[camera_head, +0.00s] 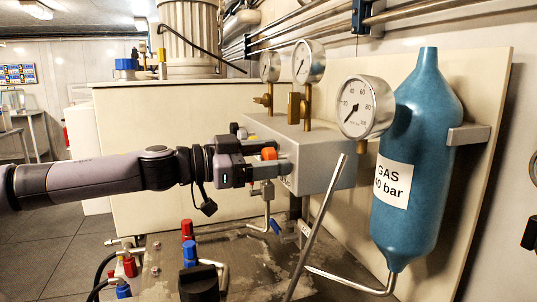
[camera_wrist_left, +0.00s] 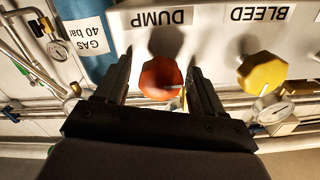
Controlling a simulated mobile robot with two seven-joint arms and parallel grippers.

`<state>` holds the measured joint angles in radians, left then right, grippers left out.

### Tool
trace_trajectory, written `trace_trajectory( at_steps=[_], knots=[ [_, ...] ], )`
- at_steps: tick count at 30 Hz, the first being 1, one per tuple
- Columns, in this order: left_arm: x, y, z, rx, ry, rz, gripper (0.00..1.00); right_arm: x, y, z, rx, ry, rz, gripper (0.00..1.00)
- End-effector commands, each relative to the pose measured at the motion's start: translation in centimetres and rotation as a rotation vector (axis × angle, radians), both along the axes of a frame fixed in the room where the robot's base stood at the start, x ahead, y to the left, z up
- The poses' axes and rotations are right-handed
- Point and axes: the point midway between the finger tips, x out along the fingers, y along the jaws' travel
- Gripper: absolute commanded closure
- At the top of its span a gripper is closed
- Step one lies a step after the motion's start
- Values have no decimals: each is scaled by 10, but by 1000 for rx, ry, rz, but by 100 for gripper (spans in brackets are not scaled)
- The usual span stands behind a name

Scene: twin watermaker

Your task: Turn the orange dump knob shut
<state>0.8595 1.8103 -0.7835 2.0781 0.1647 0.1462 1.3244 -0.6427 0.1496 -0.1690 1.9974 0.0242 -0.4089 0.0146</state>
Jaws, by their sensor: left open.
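The orange dump knob (camera_wrist_left: 160,78) sits on the front of a grey block (camera_head: 325,160), under the label DUMP, which appears upside down in the left wrist view. My left gripper (camera_wrist_left: 160,72) is open, with one finger on each side of the knob. I cannot tell whether the fingers touch it. In the head view my left gripper (camera_head: 270,164) reaches the block's front from the left, and a bit of the orange knob (camera_head: 269,153) shows between its fingers. My right gripper is not in view.
A yellow knob (camera_wrist_left: 262,73) labelled BLEED is beside the dump knob. A blue gas bottle (camera_head: 425,150) and a pressure gauge (camera_head: 365,107) stand to the right. A bare metal rod (camera_head: 316,225) slants up in front of the block. Red and blue fittings (camera_head: 188,240) are below.

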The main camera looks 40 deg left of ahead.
Motion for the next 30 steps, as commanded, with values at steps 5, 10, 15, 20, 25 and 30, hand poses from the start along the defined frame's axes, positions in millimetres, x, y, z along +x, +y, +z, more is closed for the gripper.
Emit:
trace_trajectory(
  at_steps=[5,10,15,20,25,30],
  knots=[
    [0,0,0,0,0,0,44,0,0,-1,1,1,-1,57],
    [0,0,0,0,0,0,86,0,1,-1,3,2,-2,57],
    [0,0,0,0,-1,0,86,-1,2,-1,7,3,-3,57],
    [0,0,1,13,-8,1,86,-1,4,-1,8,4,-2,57],
    [0,0,0,62,-33,1,86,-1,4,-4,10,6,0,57],
    [-1,0,0,158,-83,1,86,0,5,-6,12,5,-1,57]
  ],
)
